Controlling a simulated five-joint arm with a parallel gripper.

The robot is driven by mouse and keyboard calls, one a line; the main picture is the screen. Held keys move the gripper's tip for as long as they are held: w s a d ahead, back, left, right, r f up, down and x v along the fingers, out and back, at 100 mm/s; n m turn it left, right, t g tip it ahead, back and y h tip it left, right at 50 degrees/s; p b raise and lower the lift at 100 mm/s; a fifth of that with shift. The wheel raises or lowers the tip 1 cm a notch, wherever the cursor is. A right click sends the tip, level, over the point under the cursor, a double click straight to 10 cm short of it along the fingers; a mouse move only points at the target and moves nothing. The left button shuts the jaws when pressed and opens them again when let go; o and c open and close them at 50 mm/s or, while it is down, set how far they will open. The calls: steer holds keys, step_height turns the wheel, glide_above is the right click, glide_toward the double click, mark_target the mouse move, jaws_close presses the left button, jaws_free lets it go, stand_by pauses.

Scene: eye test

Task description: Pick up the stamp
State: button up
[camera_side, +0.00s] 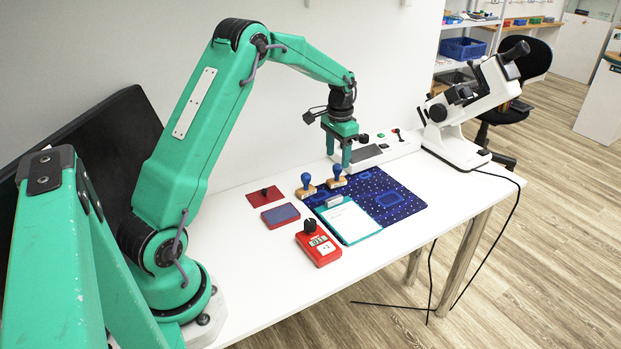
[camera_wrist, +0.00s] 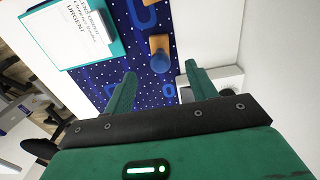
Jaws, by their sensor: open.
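Two stamps with blue knobs and wooden bases stand upright at the left edge of a dark blue patterned mat (camera_side: 405,196): one nearer stamp (camera_side: 306,186) and one farther stamp (camera_side: 337,177). My gripper (camera_side: 339,158) is open and empty, pointing down just above the farther stamp, apart from it as far as I can tell. In the wrist view, one stamp (camera_wrist: 160,53) shows ahead of and between the two open fingers (camera_wrist: 160,78). I cannot tell for certain which of the two it is.
A teal clipboard with paper (camera_side: 349,222) lies on the mat. A red meter (camera_side: 318,246), a blue pad (camera_side: 280,215) and a red plate with a black knob (camera_side: 264,197) lie nearby.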

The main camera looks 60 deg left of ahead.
mark_target(338, 176)
steer(key=shift+f, duration=1.35)
steer(key=shift+w+f, duration=0.15)
steer(key=shift+f, duration=2.45)
steer(key=c, duration=1.1)
steer(key=shift+r, duration=0.15)
